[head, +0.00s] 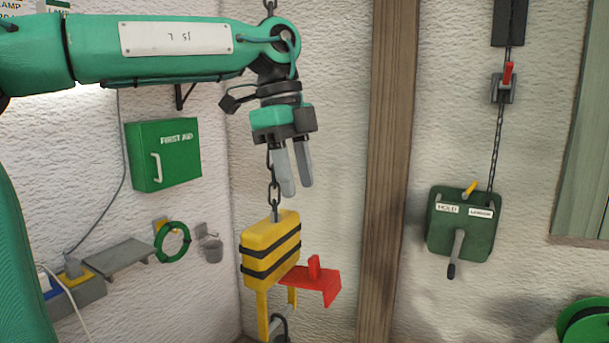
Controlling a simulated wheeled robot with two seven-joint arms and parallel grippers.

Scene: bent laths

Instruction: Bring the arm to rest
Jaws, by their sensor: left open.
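My left arm comes in from the left, and my left gripper (296,190) points down with its two grey fingers apart and nothing between them. It is in front of the hanging chain (273,190), just above a yellow block with black bands (270,245). The block hangs on that chain and carries a hook partly cut off at the bottom edge. I cannot tell whether the fingers touch the chain. My right gripper is not in view.
A red bracket (322,285) sits right of the yellow block. A green box with a crank (460,225) is on the right wall, under a red-handled switch (506,80). A green first aid box (163,153), a shelf (118,256) and a green ring (172,242) are on the left wall.

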